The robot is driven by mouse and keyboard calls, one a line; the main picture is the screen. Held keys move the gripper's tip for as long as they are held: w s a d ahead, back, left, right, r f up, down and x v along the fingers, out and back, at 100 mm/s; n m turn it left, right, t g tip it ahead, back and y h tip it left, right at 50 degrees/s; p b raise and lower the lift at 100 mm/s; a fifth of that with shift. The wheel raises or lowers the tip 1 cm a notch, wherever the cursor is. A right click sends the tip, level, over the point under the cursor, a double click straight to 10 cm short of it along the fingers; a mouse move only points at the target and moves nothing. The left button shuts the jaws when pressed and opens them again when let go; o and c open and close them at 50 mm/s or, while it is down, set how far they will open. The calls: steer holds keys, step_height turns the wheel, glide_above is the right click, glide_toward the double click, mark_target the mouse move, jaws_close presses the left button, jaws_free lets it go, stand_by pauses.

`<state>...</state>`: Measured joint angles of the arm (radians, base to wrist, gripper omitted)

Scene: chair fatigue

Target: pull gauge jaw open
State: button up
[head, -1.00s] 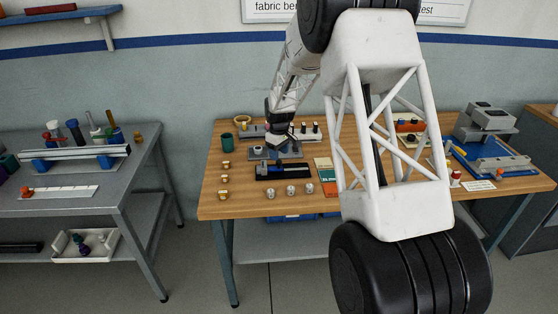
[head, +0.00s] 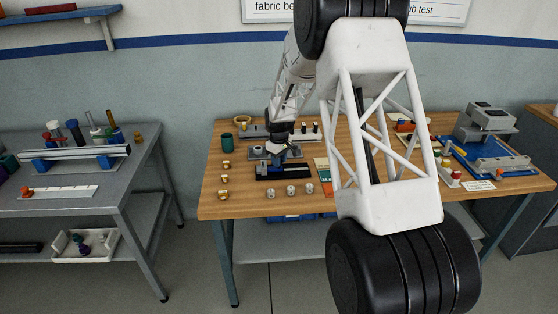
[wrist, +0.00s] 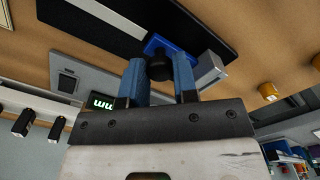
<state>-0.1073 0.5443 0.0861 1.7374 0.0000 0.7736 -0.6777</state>
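The gauge is a long black base (wrist: 215,25) with a blue jaw (wrist: 157,44) and a grey block (wrist: 210,70) beside it. A dark round knob (wrist: 158,68) stands out from the blue jaw. In the wrist view my gripper (wrist: 159,72) has its two blue fingers on either side of the knob. I cannot tell whether they press on it. In the head view the black base (head: 280,172) lies near the front left of the wooden table, with my gripper (head: 283,154) low over it. My wrist partly hides the jaw there.
A grey device with a lit green display (wrist: 102,102) is close to my gripper. On the wooden table (head: 240,205), brass pieces (head: 224,180) stand left of the gauge and pale round pieces (head: 291,190) in front. A blue-based machine (head: 485,150) stands at the right.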

jaws_close()
steer(key=shift+d, duration=3.55)
steer(key=o, duration=0.8)
jaws_free()
steer(key=shift+d, duration=0.1)
steer(key=shift+r, duration=0.1)
step_height(320, 180, up, 8)
steer(key=shift+f, duration=0.2)
